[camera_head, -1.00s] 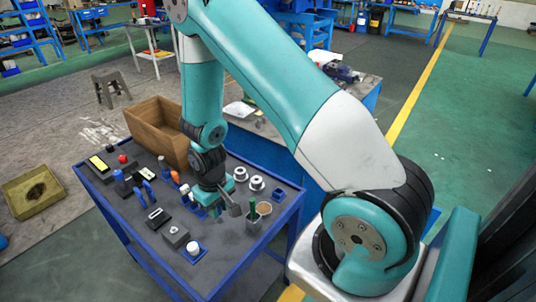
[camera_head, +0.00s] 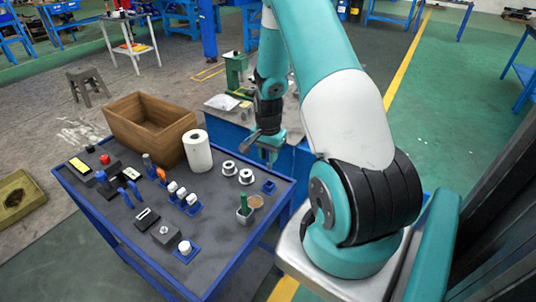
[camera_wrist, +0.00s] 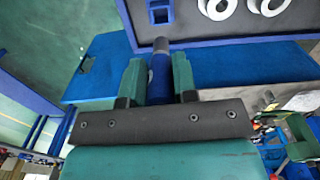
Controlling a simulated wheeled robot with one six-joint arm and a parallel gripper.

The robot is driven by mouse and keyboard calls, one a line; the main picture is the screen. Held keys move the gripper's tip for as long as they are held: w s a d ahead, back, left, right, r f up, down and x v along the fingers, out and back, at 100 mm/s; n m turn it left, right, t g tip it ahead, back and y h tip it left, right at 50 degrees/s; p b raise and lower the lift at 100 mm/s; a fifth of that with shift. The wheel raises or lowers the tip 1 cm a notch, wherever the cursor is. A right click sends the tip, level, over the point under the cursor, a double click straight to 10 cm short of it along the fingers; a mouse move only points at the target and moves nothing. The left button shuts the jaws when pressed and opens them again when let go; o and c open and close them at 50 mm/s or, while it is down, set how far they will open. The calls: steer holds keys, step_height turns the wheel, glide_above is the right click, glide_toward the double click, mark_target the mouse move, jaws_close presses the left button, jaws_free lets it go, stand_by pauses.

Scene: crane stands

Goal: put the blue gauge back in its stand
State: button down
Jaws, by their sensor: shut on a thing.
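My gripper (camera_head: 264,142) is beyond the far right edge of the blue-framed table (camera_head: 235,262), raised off it. In the wrist view its two green fingers (camera_wrist: 157,82) are shut on the blue gauge (camera_wrist: 158,66), a blue cylinder with a dark grey end. The grey end points toward the table. In the head view a grey part juts left from my gripper, and the blue body is hardly visible. A small square blue stand (camera_head: 268,187) with an empty dark middle sits at the table's right corner; it also shows in the wrist view (camera_wrist: 160,11).
Two white rings (camera_head: 229,168) and a white roll (camera_head: 197,151) stand left of the empty stand. A grey cup with a green handle (camera_head: 244,212) is nearer. White-capped pieces (camera_head: 182,193) stand mid-table. A wooden box (camera_head: 150,129) is at the back.

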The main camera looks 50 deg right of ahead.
mark_target(268, 168)
steer(key=shift+a, duration=0.1)
steer(key=shift+f+b, duration=2.15)
steer(key=shift+f, duration=0.8)
steer(key=shift+f, duration=0.15)
steer(key=shift+f+b, duration=1.15)
steer(key=shift+f, duration=0.35)
steer(key=c, duration=0.8)
jaws_free()
steer(key=shift+r, duration=0.15)
steer(key=shift+r+p, duration=2)
steer(key=shift+r, duration=0.45)
